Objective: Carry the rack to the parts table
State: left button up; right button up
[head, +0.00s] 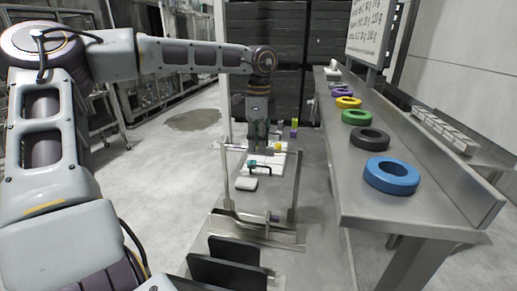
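A small white rack-like piece (279,168) with teal, yellow and purple parts on and around it shows low between two upright metal posts. Which thing is the rack is not certain from this view. My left gripper (258,146) points down right at this piece, its dark fingers overlapping it in the picture. I cannot tell whether the fingers are open or closed on it. A steel table (345,190) runs along the right side and bears a row of coloured rings. My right gripper is out of view.
A blue ring (391,175), a black ring (370,139) and a green ring (356,117) lie on the steel table. A metal frame base (255,228) stands in front. Dark stacked crates (300,60) stand behind. The floor to the left has a dark patch (193,120) and is clear.

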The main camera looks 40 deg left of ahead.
pick_arm(q)
notch_tip(320, 180, up, 9)
dwell(0.5)
dwell(0.5)
notch_tip(320, 180, up, 9)
jog(key=p, duration=0.9)
jog(key=shift+r+p, duration=0.45)
jog(key=shift+p, duration=0.1)
